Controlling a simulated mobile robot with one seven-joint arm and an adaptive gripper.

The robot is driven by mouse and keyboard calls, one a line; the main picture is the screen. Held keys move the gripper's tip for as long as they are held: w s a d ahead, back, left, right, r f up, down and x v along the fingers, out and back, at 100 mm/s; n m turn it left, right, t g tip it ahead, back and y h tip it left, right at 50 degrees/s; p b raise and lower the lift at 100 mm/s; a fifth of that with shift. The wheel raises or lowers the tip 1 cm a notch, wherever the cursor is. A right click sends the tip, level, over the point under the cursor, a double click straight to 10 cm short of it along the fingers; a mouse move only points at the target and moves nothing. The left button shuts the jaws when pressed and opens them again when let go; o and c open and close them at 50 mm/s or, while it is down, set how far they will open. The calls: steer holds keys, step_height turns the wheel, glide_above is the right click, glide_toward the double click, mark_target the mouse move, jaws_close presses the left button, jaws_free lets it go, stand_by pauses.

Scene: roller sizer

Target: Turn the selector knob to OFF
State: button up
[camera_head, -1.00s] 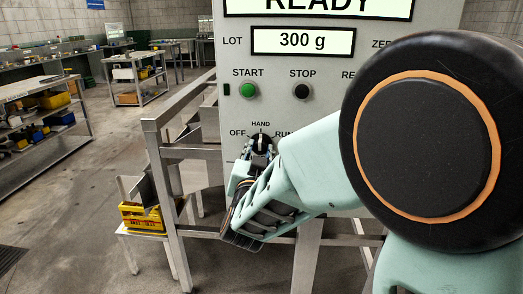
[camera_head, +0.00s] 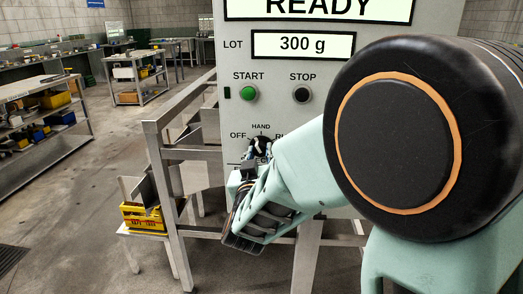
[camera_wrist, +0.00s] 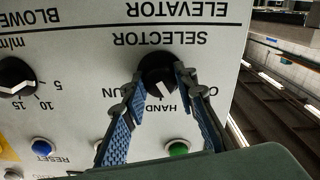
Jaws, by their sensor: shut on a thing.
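The black selector knob (camera_head: 261,145) is on the grey panel, below the HAND label, with OFF to its left and RUN partly covered to its right. In the wrist view the panel is upside down and the knob (camera_wrist: 159,72) sits between my two blue-padded fingers. Its white pointer faces the HAND side; its exact angle is hard to tell. My gripper (camera_wrist: 160,78) is shut on the knob, one fingertip at each side. The fingers partly cover the OFF and RUN labels there. In the head view my gripper (camera_head: 249,168) reaches up from below the knob.
The green START button (camera_head: 249,94) and black STOP button (camera_head: 302,95) are above the knob. In the wrist view, a blower knob (camera_wrist: 14,76) and blue RESET button (camera_wrist: 41,146) are to the left. A metal frame (camera_head: 165,160) stands left of the panel.

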steer(key=n+p, duration=0.2)
steer(key=n, duration=0.4)
stand_by(0.6)
steer(key=o, duration=1.2)
steer(key=shift+c, duration=0.2)
steer(key=s, duration=0.7)
steer(key=shift+s, duration=0.25)
steer(key=shift+a, duration=0.1)
